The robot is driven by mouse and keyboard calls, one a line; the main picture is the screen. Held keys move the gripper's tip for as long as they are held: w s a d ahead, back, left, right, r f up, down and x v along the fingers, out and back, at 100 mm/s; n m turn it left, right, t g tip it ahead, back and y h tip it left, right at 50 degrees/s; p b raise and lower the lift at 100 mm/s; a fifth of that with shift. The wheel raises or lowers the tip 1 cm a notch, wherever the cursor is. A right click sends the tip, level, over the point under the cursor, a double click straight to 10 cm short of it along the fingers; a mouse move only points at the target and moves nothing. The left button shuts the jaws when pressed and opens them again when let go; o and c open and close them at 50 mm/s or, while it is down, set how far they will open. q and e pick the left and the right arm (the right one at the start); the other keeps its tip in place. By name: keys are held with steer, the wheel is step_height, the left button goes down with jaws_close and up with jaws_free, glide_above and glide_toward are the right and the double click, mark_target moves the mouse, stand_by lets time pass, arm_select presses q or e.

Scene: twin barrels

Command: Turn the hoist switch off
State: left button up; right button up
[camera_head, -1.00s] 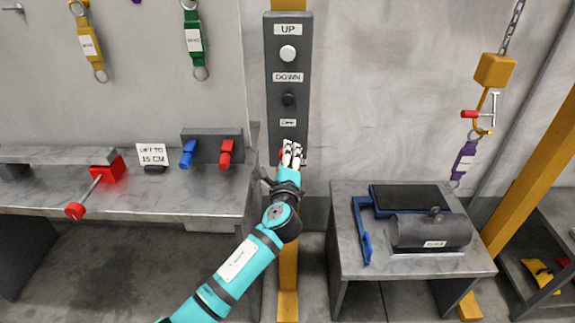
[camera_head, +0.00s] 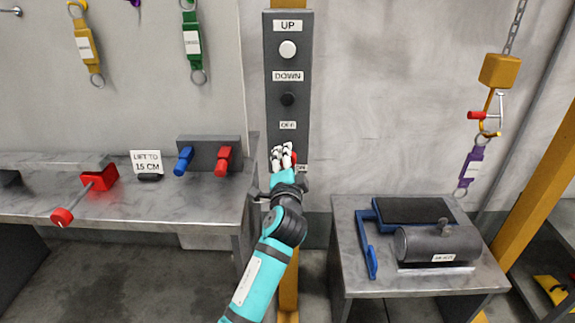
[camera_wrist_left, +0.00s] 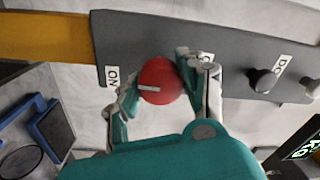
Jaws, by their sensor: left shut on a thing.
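The dark control panel (camera_head: 275,60) is mounted on the yellow post. A white UP button and a black DOWN button (camera_head: 287,99) sit above the OFF label (camera_head: 288,125). My left gripper (camera_head: 283,155) is at the panel's lower part, its fingers covering most of the red switch knob. In the left wrist view the gripper (camera_wrist_left: 163,85) is shut on the round red knob (camera_wrist_left: 160,83), a finger on each side. The knob's white mark points towards the ON label (camera_wrist_left: 112,76). A label behind the right finger is partly hidden. My right gripper is not in view.
A workbench (camera_head: 215,205) at left holds a red-handled tool, a LIFT TO 15 CM sign and blue and red levers. At right, a small table (camera_head: 400,290) holds a grey cylinder (camera_head: 440,245) and a blue frame. A hoist chain hook (camera_head: 490,125) hangs above it.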

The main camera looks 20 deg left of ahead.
arm_select(q)
steer(key=shift+n, duration=0.4)
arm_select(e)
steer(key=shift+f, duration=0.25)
arm_select(q)
steer(key=shift+f, duration=0.1)
steer(key=o, duration=1.2)
steer(key=shift+s, duration=0.1)
steer(key=v, duration=0.7)
steer(key=shift+s, duration=0.2)
